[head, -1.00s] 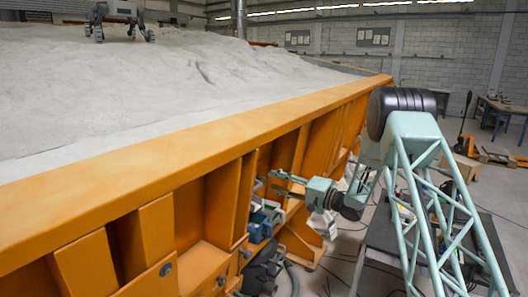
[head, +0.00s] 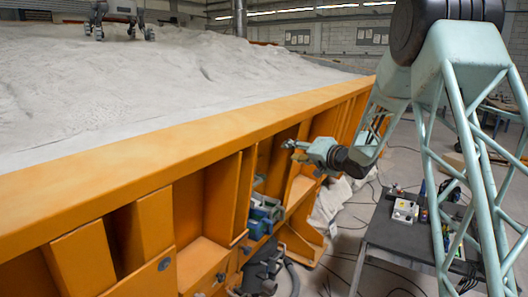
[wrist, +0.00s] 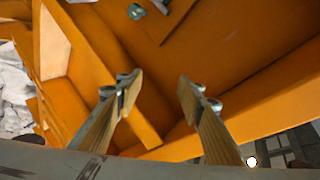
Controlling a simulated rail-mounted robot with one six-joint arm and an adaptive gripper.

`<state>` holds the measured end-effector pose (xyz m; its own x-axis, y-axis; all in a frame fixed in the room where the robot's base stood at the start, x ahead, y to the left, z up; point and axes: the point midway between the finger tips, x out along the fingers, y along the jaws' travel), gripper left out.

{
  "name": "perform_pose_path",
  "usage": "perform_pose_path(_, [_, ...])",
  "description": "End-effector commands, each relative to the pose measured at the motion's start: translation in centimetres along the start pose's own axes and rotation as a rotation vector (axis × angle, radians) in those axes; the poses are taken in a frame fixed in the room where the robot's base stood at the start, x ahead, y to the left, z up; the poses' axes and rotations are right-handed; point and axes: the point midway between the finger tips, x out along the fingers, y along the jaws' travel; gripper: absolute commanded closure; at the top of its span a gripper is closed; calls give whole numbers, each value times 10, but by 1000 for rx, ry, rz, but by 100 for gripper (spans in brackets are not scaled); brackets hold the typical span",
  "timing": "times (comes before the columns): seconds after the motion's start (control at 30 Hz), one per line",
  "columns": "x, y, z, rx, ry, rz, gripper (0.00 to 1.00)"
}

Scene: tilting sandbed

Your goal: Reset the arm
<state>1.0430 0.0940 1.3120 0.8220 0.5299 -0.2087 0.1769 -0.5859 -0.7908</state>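My gripper (head: 294,148) is in the head view at the end of my pale green arm, in front of the orange side wall of the sandbed (head: 150,150). It sits below the wall's top rim. In the wrist view my gripper's two fingers (wrist: 157,92) stand apart with a clear gap and nothing between them. Orange wall panels fill the view beyond the fingers. I cannot tell the exact distance from the fingers to the wall.
A dark table (head: 390,236) with small tools and a white box (head: 404,211) stands right of the wall. Blue and grey equipment (head: 264,214) sits in a wall recess. A wheeled rover (head: 118,14) stands on the sand. Cables lie on the floor.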

Motion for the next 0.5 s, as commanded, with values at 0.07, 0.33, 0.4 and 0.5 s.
perform_pose_path(0.07, [-9,-5,-7,-26,16,28,65])
perform_pose_path(0.33, [-42,-15,-25,-107,58,136,65])
perform_pose_path(0.4, [-52,-18,-29,-129,67,164,65])
perform_pose_path(0.5, [-67,-21,-34,-155,77,203,65])
